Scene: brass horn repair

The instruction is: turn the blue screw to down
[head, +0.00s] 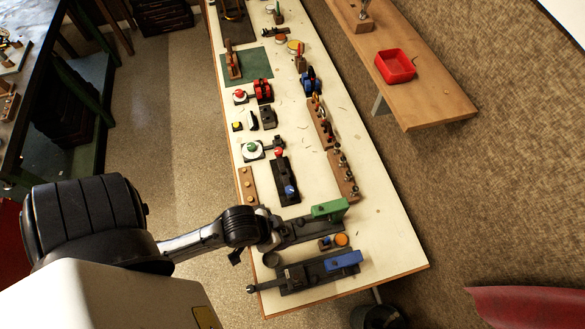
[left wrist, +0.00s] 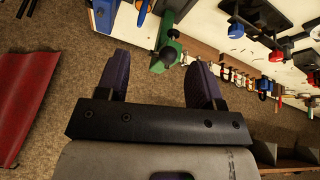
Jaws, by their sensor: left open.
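I cannot single out a blue screw for certain. A blue knob (head: 290,190) sits at the near end of a black lever base (head: 283,172) on the bench. Nearer me, a blue block (head: 343,261) sits on a black vise-like base (head: 300,276) with a dark screw rod (head: 265,287) at its left end. A similar base carries a green block (head: 328,209). My left gripper (head: 270,238) is by the left end of the green-block base. In the left wrist view the gripper (left wrist: 160,68) is open and empty, with the green block (left wrist: 168,52) beyond its fingers.
The bench (head: 385,245) holds several switches, knobs and wooden blocks. A small blue block with an orange disc (head: 341,240) lies between the two bases. A red tray (head: 395,66) stands on a wooden shelf (head: 440,100). The bench's near right area is clear.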

